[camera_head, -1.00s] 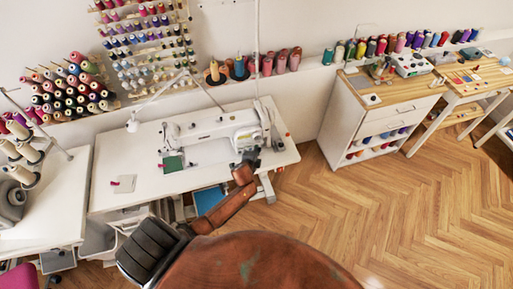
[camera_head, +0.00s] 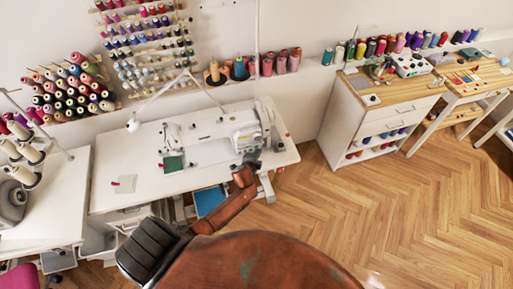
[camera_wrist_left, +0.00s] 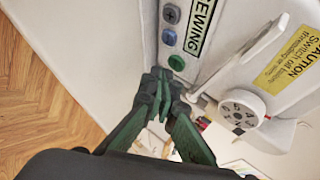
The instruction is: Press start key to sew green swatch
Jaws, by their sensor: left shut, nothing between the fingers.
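The white sewing machine (camera_head: 225,130) stands on a white table, with the green swatch (camera_head: 173,163) lying flat at its needle end, on the left. My left gripper (camera_head: 252,160) is at the machine's right end. In the left wrist view the gripper (camera_wrist_left: 161,78) is shut and empty, its fingertips just below the round green key (camera_wrist_left: 176,62) on the machine's panel. I cannot tell whether they touch it. My right gripper is not in view.
A white dial (camera_wrist_left: 238,112) and a pale lever (camera_wrist_left: 240,58) stand out from the machine close to the fingers. A yellow caution label (camera_wrist_left: 290,62) is beside them. A white drawer cabinet (camera_head: 372,125) stands to the right, with open wood floor (camera_head: 400,220) in front.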

